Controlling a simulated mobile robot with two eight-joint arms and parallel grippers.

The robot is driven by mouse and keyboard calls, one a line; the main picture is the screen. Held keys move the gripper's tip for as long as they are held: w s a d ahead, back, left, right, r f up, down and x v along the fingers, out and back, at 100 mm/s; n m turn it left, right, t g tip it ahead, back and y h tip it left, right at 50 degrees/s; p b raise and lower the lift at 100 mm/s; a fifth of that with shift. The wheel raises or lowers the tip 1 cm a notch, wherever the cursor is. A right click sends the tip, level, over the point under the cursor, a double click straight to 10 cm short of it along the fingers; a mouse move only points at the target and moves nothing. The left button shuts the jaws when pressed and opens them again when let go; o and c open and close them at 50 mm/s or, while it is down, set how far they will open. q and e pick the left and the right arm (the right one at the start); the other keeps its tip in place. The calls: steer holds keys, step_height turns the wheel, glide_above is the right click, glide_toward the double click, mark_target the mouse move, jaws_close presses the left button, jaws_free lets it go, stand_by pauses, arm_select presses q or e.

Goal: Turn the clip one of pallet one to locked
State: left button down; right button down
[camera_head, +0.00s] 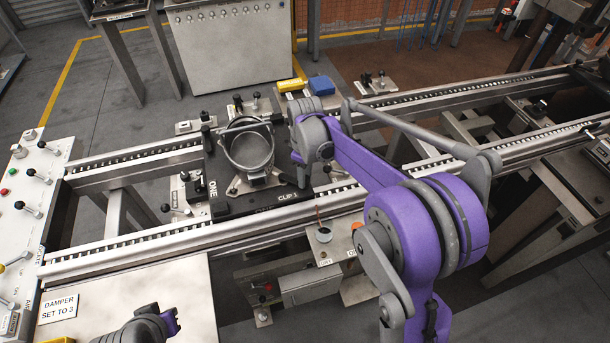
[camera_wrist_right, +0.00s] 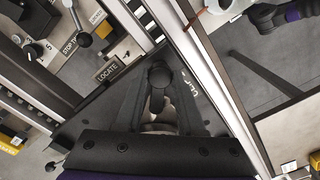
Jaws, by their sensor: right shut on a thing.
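Pallet one (camera_head: 250,207) is a dark frame on the rail line, marked ONE and CLIP 1, with a grey metal pot-like part (camera_head: 248,152) on it. My right gripper (camera_head: 303,172) reaches down at the pallet's right corner, by the CLIP 1 label; the arm hides most of the clip. In the right wrist view, the dark round-knobbed handle of clip one (camera_wrist_right: 159,76) sits between the two fingers of the right gripper (camera_wrist_right: 158,88), which is shut on it. My left gripper (camera_head: 152,326) shows only partly at the lower left, and its fingers are not clear.
A control panel (camera_head: 32,190) with levers stands at the left. A plate (camera_head: 60,306) reads DAMPER SET TO 3. A LOCATE label (camera_wrist_right: 110,69) and a STOP lever (camera_wrist_right: 84,40) lie near the pallet. Yellow (camera_head: 291,85) and blue (camera_head: 321,85) parts sit behind the pallet.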

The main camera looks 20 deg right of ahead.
stand_by(0.4)
steer(key=c, duration=0.5)
jaws_free()
step_height(320, 180, up, 11)
steer(key=shift+f, duration=0.1)
steer(key=shift+s, duration=0.1)
steer(key=s+a+f+m+t, duration=0.1)
steer(key=s+f+m, duration=0.1)
steer(key=s, duration=0.5)
steer(key=s+a+f+m+t, duration=0.2)
steer(key=s+f+m, duration=0.1)
steer(key=s, duration=0.5)
steer(key=s+a+f+m+t, duration=0.1)
steer(key=s+f+m+t, duration=0.1)
steer(key=s, duration=0.6)
steer(key=shift+s+a+f+m, duration=0.15)
steer(key=shift+a+f+m, duration=0.25)
steer(key=shift+m, duration=0.2)
